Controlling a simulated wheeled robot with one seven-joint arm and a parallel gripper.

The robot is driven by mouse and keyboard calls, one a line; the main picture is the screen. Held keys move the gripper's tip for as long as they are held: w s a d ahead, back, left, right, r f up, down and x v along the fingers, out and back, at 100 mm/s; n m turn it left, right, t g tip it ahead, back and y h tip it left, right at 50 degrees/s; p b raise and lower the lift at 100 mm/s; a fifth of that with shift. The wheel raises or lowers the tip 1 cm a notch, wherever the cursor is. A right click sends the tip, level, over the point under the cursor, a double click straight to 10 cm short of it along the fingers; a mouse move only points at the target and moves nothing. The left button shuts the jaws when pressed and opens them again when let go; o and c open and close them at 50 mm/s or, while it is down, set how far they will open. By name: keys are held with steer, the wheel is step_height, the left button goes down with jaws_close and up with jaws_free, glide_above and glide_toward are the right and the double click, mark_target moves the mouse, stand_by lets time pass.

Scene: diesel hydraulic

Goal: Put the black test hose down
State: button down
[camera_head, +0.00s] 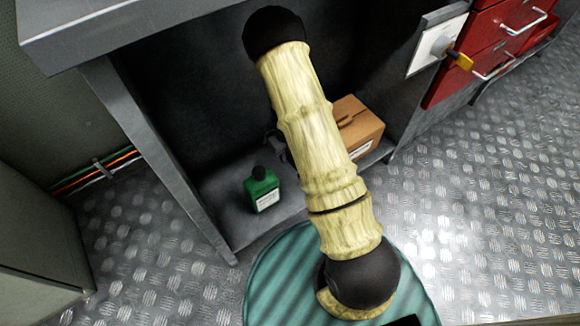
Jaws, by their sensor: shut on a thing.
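I cannot make out the black test hose in the head view. My own arm, pale and wood-like with black round joints, crosses the middle of the picture and covers much of the space behind it. My gripper cannot be made out. A small dark shape (275,141) pokes out at the left side of my arm, above the lower shelf. I cannot tell whether it is part of my gripper, the hose or something else.
A grey metal workbench (120,22) has a lower shelf (224,207) with a green bottle (262,188) and a brown cardboard box (357,127). Red drawers (487,45) and a white panel with a yellow handle (437,45) are at right. The chequer-plate floor (490,190) is clear at right.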

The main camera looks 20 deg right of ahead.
mark_target(288, 169)
steer(key=f, duration=0.1)
steer(key=f+b, duration=0.1)
steer(key=shift+d+f, duration=0.2)
steer(key=shift+f, duration=0.15)
steer(key=shift+w, duration=0.1)
steer(key=shift+f+b, duration=1.35)
steer(key=shift+f, duration=0.5)
steer(key=shift+f, duration=0.1)
steer(key=c, duration=1.3)
jaws_free()
